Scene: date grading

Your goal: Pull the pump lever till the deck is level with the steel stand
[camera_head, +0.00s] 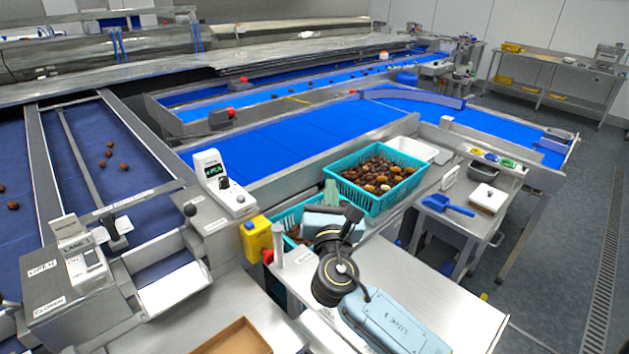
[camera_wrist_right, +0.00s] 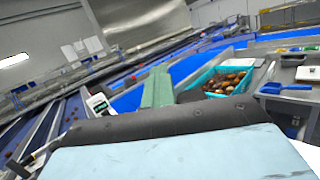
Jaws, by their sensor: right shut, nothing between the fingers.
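My right gripper (camera_head: 331,192) has pale green fingers shut with nothing between them. They also show in the wrist view (camera_wrist_right: 158,90), pointing away. A yellow unit (camera_head: 257,237) with a red part stands left of my right wrist, probably the pump. A short steel post (camera_head: 278,245) rises beside it. I cannot make out the pump lever for certain; my gripper and wrist may cover it. A lower teal crate (camera_head: 284,221) is partly hidden behind my gripper; the deck under it is not clearly seen. My left gripper is out of view.
A teal crate full of dates (camera_head: 347,197) stands behind my gripper; it also shows in the wrist view (camera_wrist_right: 210,92). A blue scoop (camera_head: 447,206) lies on a side table. A control box (camera_head: 222,183) and a black-knobbed rod (camera_head: 190,210) stand left. A brown tray (camera_head: 240,325) lies in front.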

